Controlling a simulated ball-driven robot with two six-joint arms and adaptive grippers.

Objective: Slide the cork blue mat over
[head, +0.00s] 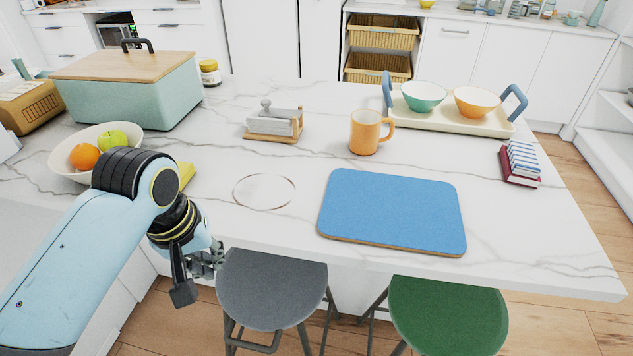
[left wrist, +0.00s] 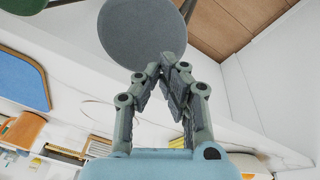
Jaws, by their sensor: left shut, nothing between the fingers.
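The blue mat (head: 392,211) with a cork edge lies flat on the white marble counter, near its front edge, right of the middle. Part of it also shows at the left of the left wrist view (left wrist: 22,78). My left gripper (head: 208,262) hangs past the counter's front edge, left of the mat and well apart from it. Its fingers are shut and empty in the left wrist view (left wrist: 168,62). A thin ring outline (head: 264,190) marks the counter between the gripper and the mat. My right gripper is not in view.
An orange mug (head: 370,132) stands behind the mat, and a cream tray (head: 448,122) with two bowls is farther back. A napkin holder (head: 274,124), a fruit bowl (head: 62,164) and books (head: 520,166) are around. Grey (head: 272,290) and green (head: 448,312) stools stand in front.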

